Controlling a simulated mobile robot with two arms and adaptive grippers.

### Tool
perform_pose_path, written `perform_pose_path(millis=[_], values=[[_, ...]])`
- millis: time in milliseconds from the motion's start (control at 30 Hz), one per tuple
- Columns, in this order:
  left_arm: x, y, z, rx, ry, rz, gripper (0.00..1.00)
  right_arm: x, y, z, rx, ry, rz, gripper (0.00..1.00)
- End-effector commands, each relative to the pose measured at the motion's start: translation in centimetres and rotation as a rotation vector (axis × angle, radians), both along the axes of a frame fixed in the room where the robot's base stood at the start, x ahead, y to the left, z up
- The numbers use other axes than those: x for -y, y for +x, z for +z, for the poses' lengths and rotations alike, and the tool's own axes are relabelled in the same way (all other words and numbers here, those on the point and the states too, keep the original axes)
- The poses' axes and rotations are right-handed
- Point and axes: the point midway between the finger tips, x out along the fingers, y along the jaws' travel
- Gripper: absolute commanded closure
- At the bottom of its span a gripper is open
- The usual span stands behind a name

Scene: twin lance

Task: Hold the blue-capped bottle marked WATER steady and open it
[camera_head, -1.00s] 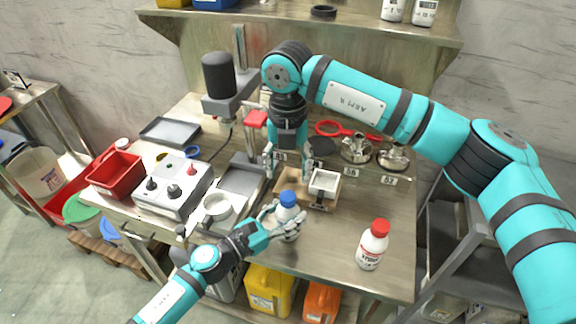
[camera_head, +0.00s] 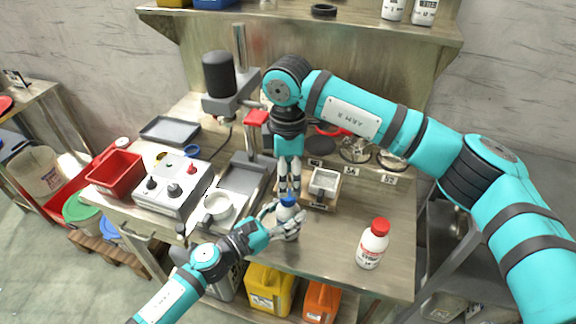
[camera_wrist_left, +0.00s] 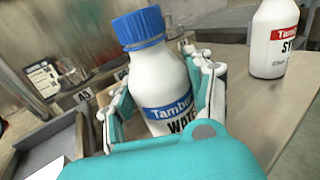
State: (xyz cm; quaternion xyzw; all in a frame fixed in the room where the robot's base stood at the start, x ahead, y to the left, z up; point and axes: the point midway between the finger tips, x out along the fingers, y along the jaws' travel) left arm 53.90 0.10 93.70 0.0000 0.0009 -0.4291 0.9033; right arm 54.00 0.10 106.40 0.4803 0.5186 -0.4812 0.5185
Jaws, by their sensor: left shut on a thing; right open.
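The blue-capped WATER bottle (camera_head: 287,213) stands upright near the table's front edge. Its blue cap (camera_wrist_left: 138,26) is on, and its blue label (camera_wrist_left: 168,113) shows in the left wrist view. My left gripper (camera_head: 284,222) is shut around the bottle's body, one finger on each side. My right gripper (camera_head: 289,190) points down just above the cap with its fingers apart. In the head view its fingertips overlap the top of the cap, and I cannot tell whether they touch it. The right gripper does not show in the left wrist view.
A red-capped white bottle (camera_head: 373,244) stands to the right on the table.

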Motion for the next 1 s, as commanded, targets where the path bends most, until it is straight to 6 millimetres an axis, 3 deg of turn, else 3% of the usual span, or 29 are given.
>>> perform_pose_path(millis=[300,700,1000], values=[[0.0,0.0,0.1,0.001,-0.001,0.000,1.00,0.1,0.0,-4.6,-0.001,-0.001,0.000,0.45],[0.0,0.0,0.1,0.001,-0.001,0.000,1.00,0.0,0.0,-5.5,0.000,0.000,0.001,0.45],[0.0,0.0,0.1,0.001,-0.001,0.000,1.00,0.0,0.0,-5.5,0.000,0.000,0.002,0.82]])
